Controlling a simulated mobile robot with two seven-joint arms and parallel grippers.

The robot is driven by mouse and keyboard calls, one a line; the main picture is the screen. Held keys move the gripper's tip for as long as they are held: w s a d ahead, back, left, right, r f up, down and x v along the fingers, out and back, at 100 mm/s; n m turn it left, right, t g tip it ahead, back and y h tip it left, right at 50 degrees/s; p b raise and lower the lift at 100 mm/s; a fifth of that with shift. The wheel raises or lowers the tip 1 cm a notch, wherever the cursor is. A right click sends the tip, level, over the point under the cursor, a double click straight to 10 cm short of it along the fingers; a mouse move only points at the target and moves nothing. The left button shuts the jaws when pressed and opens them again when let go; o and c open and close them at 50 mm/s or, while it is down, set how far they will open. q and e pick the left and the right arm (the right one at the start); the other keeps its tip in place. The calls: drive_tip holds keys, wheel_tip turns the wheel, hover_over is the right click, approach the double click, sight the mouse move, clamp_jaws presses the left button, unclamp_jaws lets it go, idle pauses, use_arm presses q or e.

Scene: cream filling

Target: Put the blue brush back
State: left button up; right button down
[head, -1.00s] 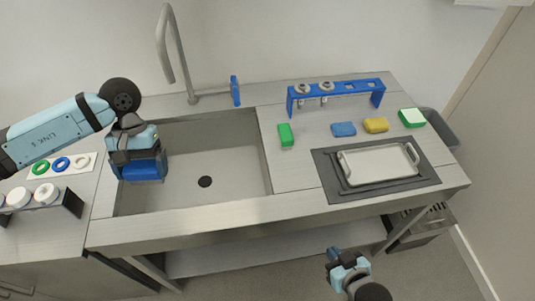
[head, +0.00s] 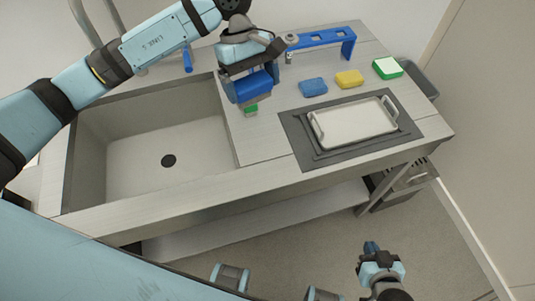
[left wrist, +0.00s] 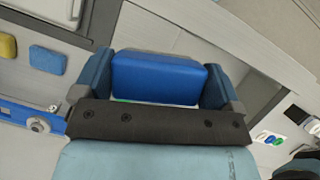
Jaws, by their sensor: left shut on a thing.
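My left gripper (head: 250,82) is shut on the blue brush (head: 254,87), a blue block with a greyish underside. It holds the brush above the counter, right of the sink. The left wrist view shows the brush (left wrist: 157,78) between the two blue fingers. The blue rack (head: 328,38) stands at the back of the counter, to the right of and behind the gripper; my gripper hides its left end. The green brush (head: 251,110) shows just below the held brush, mostly hidden. My right gripper (head: 372,250) is low in front of the counter, apart from everything; its jaw opening is unclear.
A blue sponge (head: 313,87), a yellow sponge (head: 349,79) and a green-white sponge (head: 387,69) lie on the counter. A white tray (head: 353,123) sits on a dark mat (head: 300,150). The empty sink (head: 120,135) is at left. A grey bin (head: 420,80) stands at right.

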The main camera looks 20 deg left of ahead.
use_arm(q)
drive_tip(key=shift+d+f+n+t+h+b, duration=0.15)
drive_tip(key=shift+d+n+t+h+b, duration=0.3)
drive_tip(key=shift+n, duration=0.65)
drive_tip(key=n+b, duration=0.1)
drive_tip(key=d+r+n+t, duration=0.1)
drive_tip(key=n, duration=0.1)
drive_tip(key=shift+d+r+b, duration=0.1)
drive_tip(key=shift+b, duration=0.25)
drive_tip(key=shift+f+n, duration=0.2)
drive_tip(key=shift+n, duration=0.2)
wheel_tip(320, 180, down, 14)
drive_tip(key=shift+f+p, duration=0.25)
drive_tip(key=shift+p, duration=0.3)
wheel_tip(320, 180, down, 5)
drive_tip(key=shift+r, duration=0.2)
drive_tip(key=shift+f, duration=0.25)
drive_tip(key=o, duration=0.5)
drive_tip(key=shift+o, duration=0.5)
drive_tip(key=shift+r, duration=0.3)
drive_tip(key=shift+w+r, duration=0.1)
drive_tip(key=shift+r, duration=0.2)
drive_tip(key=s+b+v, duration=0.1)
drive_tip(key=v, duration=1)
drive_tip(key=shift+w, duration=0.4)
use_arm(e)
wheel_tip(320, 180, down, 3)
drive_tip(key=shift+w+a+f, duration=0.1)
drive_tip(key=shift+a+f, duration=0.05)
drive_tip(key=shift+f, duration=0.05)
